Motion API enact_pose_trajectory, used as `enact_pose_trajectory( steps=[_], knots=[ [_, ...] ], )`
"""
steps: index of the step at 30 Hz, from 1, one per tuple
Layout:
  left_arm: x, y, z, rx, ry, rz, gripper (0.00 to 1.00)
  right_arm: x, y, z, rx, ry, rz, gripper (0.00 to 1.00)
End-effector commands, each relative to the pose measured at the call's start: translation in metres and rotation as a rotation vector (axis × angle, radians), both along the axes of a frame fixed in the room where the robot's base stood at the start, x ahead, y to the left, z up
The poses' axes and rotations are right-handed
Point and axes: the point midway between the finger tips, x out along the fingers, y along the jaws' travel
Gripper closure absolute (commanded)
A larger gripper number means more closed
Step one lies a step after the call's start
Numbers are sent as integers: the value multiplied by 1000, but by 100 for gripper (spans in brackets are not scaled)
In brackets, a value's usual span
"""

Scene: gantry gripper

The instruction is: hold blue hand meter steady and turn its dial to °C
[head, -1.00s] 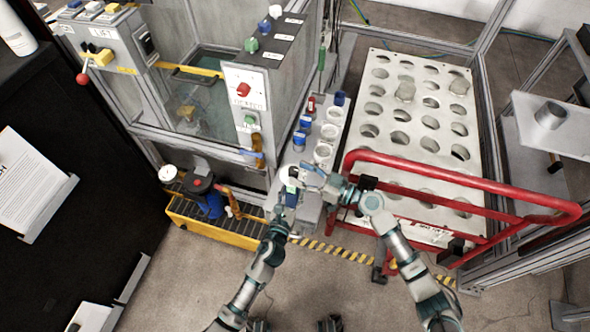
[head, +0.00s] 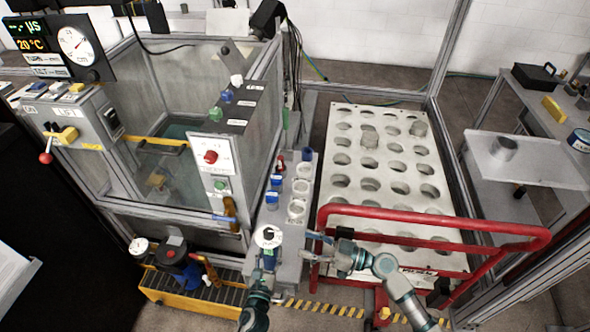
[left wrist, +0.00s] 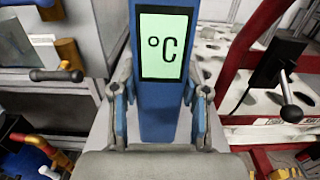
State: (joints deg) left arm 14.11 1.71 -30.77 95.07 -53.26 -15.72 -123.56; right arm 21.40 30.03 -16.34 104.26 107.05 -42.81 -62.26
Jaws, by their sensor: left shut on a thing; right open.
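The blue hand meter (left wrist: 160,110) stands between the fingers of my left gripper (left wrist: 158,92) in the left wrist view. Its pale green screen (left wrist: 163,46) reads °C. In the head view the meter's round white dial face (head: 268,237) points up, above my left gripper (head: 264,268), which is shut on the blue body. The dial's own marks are too small to read there. My right gripper (head: 316,247) is open and empty, to the right of the meter and apart from it.
A grey rack (head: 297,187) with round holders and blue-capped items stands just behind the meter. A red cart rail (head: 430,217) and a perforated white panel (head: 345,142) are at the right. A yellow-edged tray (head: 190,302) with a blue device lies low at the left.

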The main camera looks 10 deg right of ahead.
Motion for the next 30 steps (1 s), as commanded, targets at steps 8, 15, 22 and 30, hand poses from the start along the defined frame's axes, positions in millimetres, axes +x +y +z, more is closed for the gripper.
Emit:
enact_pose_trajectory(
  steps=[8, 15, 22, 30],
  knots=[
    [0, -1, 1, 0, -1, 0, 26, 0, 0, 0, 0, 0, 0, 43],
    [-3, 1, 0, 1, 1, 0, 26, 0, 0, 0, 0, 0, 0, 43],
    [-40, 13, -2, 1, 2, -1, 26, 0, 0, 0, 0, 0, 0, 43],
    [-94, 30, -2, 2, 3, 0, 26, 1, 0, 0, 0, 1, 0, 43]
  ],
)
